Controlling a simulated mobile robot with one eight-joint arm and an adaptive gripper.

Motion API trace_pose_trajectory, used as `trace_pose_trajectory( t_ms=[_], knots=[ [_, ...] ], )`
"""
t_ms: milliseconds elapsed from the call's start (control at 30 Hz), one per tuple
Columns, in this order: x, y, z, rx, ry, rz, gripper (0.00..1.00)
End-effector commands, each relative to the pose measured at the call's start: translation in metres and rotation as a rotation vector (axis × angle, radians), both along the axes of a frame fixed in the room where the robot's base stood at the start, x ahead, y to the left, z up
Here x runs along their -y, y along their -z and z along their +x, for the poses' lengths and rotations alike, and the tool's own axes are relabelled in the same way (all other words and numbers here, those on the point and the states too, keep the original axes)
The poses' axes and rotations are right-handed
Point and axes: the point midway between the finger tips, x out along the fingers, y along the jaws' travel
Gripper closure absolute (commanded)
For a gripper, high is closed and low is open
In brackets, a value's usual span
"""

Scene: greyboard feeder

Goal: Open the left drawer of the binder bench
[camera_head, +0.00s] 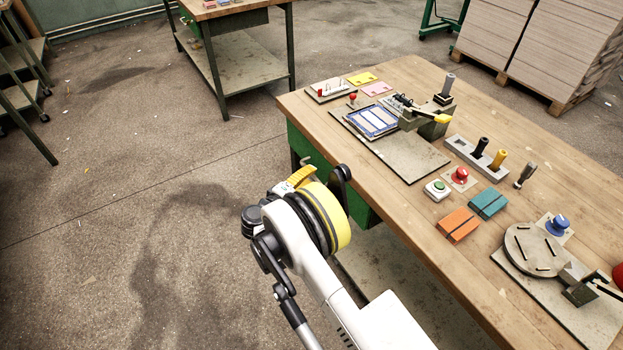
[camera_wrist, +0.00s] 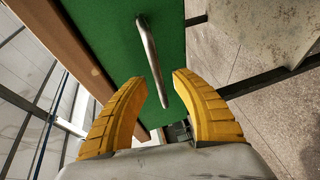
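The binder bench (camera_head: 425,215) has a wooden top and green drawer fronts below it. The left drawer's green front (camera_head: 297,142) shows under the bench's left edge, partly hidden by my arm. In the wrist view the green front (camera_wrist: 112,38) fills the upper middle and carries a bar-shaped metal handle (camera_wrist: 150,55). The drawer looks shut. My gripper (camera_wrist: 162,82) is open, with its yellow fingers apart. The handle's lower end appears between the fingertips; contact cannot be told. In the head view my gripper (camera_head: 301,176) is close to the drawer side, its fingertips partly hidden.
The bench top holds a clamp fixture (camera_head: 432,115), a green button (camera_head: 438,187), a red button (camera_head: 460,175), orange (camera_head: 458,224) and teal (camera_head: 488,203) blocks, and a round turntable (camera_head: 533,248). Another workbench (camera_head: 235,60) stands behind.

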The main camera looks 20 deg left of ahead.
Motion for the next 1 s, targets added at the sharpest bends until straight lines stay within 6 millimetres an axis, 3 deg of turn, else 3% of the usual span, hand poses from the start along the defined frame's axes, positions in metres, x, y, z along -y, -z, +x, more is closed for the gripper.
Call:
trace_pose_trajectory(
  t_ms=[167, 433, 533, 567, 1000],
  knots=[
    [0.0039, 0.0026, 0.0123, 0.0, 0.0, 0.0, 0.68],
    [0.0041, 0.0019, 0.0135, 0.0, -0.001, 0.0, 0.68],
    [0.0041, 0.0018, 0.0133, 0.0, -0.001, 0.0, 0.96],
    [0.0041, 0.0018, 0.0133, 0.0, -0.001, 0.0, 1.0],
    [0.0078, 0.0019, 0.0119, 0.0, -0.001, 0.0, 1.0]
  ],
)
